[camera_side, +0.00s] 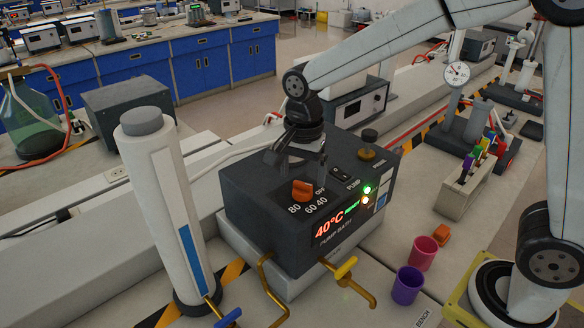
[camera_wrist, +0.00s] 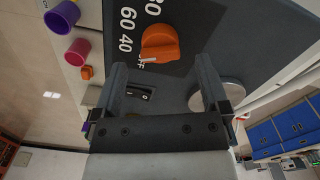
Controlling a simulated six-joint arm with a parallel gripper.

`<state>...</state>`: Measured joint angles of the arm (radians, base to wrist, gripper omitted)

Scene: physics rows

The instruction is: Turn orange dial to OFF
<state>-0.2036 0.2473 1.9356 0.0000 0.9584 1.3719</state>
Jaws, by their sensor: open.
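The orange dial (camera_side: 302,191) sits on top of the dark pump bath box (camera_side: 262,222), among the white labels 80, 60, 40 and OFF. In the wrist view the dial (camera_wrist: 160,40) has a white mark at its lower-left edge, close to the partly hidden OFF label (camera_wrist: 142,62). The red display (camera_side: 329,224) reads 40 °C. My gripper (camera_side: 300,160) is above the box, just behind the dial. In the wrist view my gripper (camera_wrist: 162,68) is open, its fingers spread either side of the dial's near end; I cannot tell whether they touch it.
A black PUMP switch (camera_side: 340,174) and lit indicators (camera_side: 367,189) are on the box. A tall white cylinder (camera_side: 158,205) stands left. Pink (camera_side: 423,252) and purple (camera_side: 408,284) cups stand at front right.

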